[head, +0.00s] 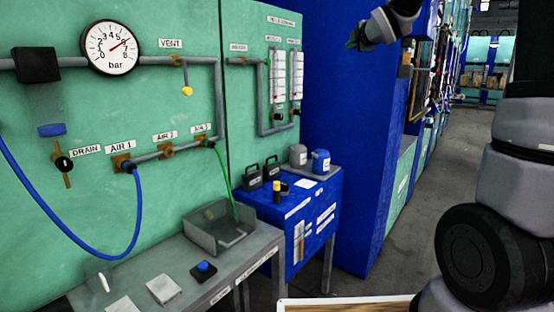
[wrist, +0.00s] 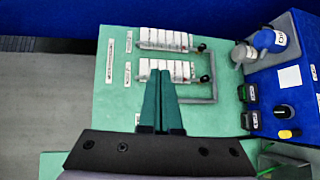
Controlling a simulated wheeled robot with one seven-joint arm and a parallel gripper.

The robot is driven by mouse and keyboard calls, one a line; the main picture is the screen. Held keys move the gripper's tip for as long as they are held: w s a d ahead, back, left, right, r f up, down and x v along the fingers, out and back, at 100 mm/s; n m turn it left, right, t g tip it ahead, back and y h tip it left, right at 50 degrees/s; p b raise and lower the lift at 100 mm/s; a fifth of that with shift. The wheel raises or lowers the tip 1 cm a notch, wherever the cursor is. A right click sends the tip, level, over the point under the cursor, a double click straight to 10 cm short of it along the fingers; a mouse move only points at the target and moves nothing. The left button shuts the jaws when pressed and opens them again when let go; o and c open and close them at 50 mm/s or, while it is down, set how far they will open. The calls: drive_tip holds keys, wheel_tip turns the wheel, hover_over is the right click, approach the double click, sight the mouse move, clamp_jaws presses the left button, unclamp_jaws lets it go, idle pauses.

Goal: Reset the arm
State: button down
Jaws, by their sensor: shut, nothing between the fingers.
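My gripper (head: 356,40) is raised at the top of the head view, in front of the tall blue cabinet and level with its upper part. In the wrist view its two green fingers (wrist: 162,75) stand side by side, touching, with nothing between them. It is apart from everything around it. Part of my arm at the top is cut off by the frame, and my other arm links fill the right side of the head view.
A green panel with a pressure gauge (head: 111,47), pipes and two flow meters (head: 280,76) stands at left. Below are a grey bench with a metal tray (head: 219,228) and a blue table (head: 300,215) holding black and blue containers. The aisle floor (head: 447,165) at right is clear.

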drive_tip(key=s+d+f+m+g+h, duration=0.2)
drive_tip(key=s+d+m, duration=0.2)
drive_tip(key=s+m, duration=0.55)
drive_tip(key=s+a+f+m+g, duration=0.1)
drive_tip(key=s+f+m, duration=0.3)
drive_tip(key=s, duration=0.6)
drive_tip(key=s+a+f+m+g+y, duration=0.1)
drive_tip(key=s+f+m+g, duration=0.2)
drive_tip(key=s+m, duration=0.3)
drive_tip(key=s+a+f+m+g, duration=0.1)
drive_tip(key=s+f+m+g, duration=0.2)
drive_tip(key=s, duration=1)
drive_tip(key=shift+s+f+m+y, duration=0.3)
drive_tip(key=shift+s+f+m, duration=0.05)
drive_tip(key=shift+f+m, duration=0.6)
